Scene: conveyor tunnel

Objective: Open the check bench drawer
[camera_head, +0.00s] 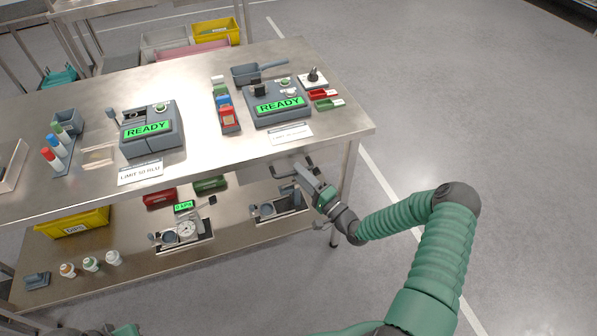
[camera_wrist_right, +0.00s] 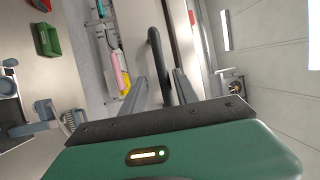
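The check bench (camera_head: 215,150) has a pale drawer front (camera_head: 262,172) under its right part, with a dark bar handle (camera_head: 289,168). The drawer looks shut, though the tabletop and my arm hide part of it. My right gripper (camera_head: 307,177) is at the handle, below the front edge. In the right wrist view the handle (camera_wrist_right: 157,58) runs down between the two grey fingers of my right gripper (camera_wrist_right: 160,88). The fingers are apart, with the bar between them; contact is not clear. Only a green part of my left arm shows at the bottom edge; its gripper is out of view.
Two consoles reading READY (camera_head: 147,130) (camera_head: 280,104) stand on the bench top. A lower shelf (camera_head: 135,262) holds a gauge fixture (camera_head: 187,230), small bottles (camera_head: 91,264) and a yellow bin (camera_head: 73,223). A bench leg (camera_head: 336,220) is near my right wrist. Floor to the right is clear.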

